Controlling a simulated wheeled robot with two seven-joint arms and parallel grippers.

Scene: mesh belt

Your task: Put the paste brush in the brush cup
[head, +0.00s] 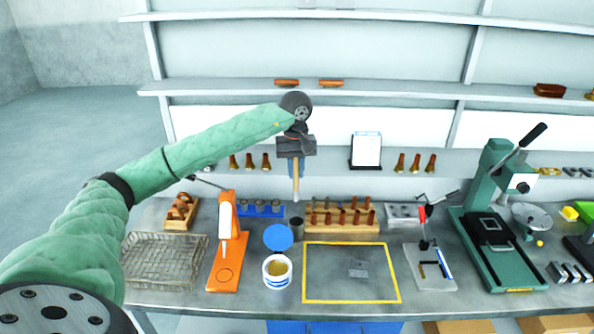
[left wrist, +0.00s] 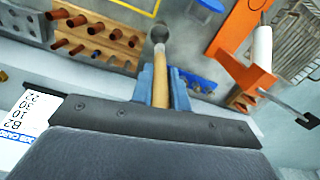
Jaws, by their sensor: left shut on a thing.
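My left gripper (head: 296,168), with blue fingers, is shut on the paste brush (head: 296,184). The brush's pale wooden shaft hangs nearly upright below the fingers; its bristles cannot be made out. The brush cup (head: 297,229), a small dark grey cylinder, stands on the bench beneath the brush in the head view, with a gap between. In the left wrist view the shaft (left wrist: 161,88) runs between the fingers (left wrist: 163,95) toward the round grey cup (left wrist: 157,36). The far end of the shaft overlaps the cup there, and I cannot tell the exact alignment. My right gripper is not in view.
A white paste tub (head: 278,283) and blue lid (head: 278,237) are in front of the cup. A wooden peg rack (head: 343,229) stands close right, a blue holder (head: 260,209) left. An orange press (head: 224,277) and wire basket (head: 160,260) are farther left.

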